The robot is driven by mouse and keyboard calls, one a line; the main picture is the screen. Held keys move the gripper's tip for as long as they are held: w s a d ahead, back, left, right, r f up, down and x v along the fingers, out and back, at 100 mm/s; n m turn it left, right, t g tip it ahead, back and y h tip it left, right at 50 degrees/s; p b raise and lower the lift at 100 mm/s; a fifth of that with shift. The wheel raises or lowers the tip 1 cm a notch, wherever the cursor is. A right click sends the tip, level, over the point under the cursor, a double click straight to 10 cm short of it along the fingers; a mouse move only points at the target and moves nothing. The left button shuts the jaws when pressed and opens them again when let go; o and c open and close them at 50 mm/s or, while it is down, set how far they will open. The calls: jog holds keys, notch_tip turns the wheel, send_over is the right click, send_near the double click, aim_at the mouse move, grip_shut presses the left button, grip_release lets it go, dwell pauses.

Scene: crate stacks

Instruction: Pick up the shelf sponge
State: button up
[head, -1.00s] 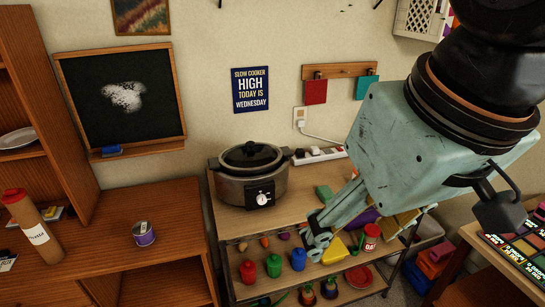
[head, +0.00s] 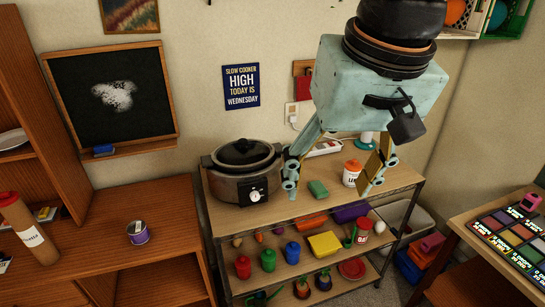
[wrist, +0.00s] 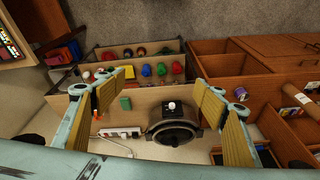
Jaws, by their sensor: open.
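A green sponge-like block (head: 318,188) lies on the shelf unit's wooden top, right of the slow cooker; it also shows in the wrist view (wrist: 125,103). A yellow sponge-like block (head: 325,244) lies on the tier below, among several small items, and shows in the wrist view (wrist: 129,72). I cannot tell which one is the shelf sponge. My gripper (head: 328,187) is open and empty, its fingers spread wide above the unit. In the head view the green block appears between the fingers, with no contact visible.
The slow cooker (head: 243,172) stands left of the fingers. A white jar with an orange lid (head: 351,174) is close to the right finger. A power strip (head: 324,147) lies at the back. Red, green and blue jars (head: 268,260) stand left of the yellow block.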

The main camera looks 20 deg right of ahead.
jog(key=w+d+f+m+g+p, duration=0.1)
jog(key=w+d+m+p, duration=0.15)
jog(key=w, duration=0.65)
jog(key=w+d+f+m+p, duration=0.1)
jog(key=w+d+f+m, duration=0.2)
jog(key=w, duration=0.5)
jog(key=w+d+m+g+p, duration=0.15)
jog(key=w+d, duration=0.25)
jog(key=w, duration=0.5)
jog(key=w+d+f+m+p, duration=0.3)
jog(key=w+d+f, duration=0.4)
jog(key=f, duration=0.3)
jog(key=w+d+f+m+p, duration=0.3)
jog(key=w+d+f+m, duration=0.2)
jog(key=f, duration=0.6)
jog(key=w+d+g, duration=0.1)
jog(key=w+d, duration=0.1)
jog(key=w, duration=0.1)
jog(key=shift+w+f, duration=0.15)
send_over(319, 186)
jog(key=shift+f, duration=4.3)
jog(key=shift+f+p, duration=0.15)
jog(key=shift+p, duration=0.15)
jog(key=shift+a+f+p, duration=0.1)
jog(key=shift+f+p, duration=0.3)
jog(key=shift+f, duration=2.05)
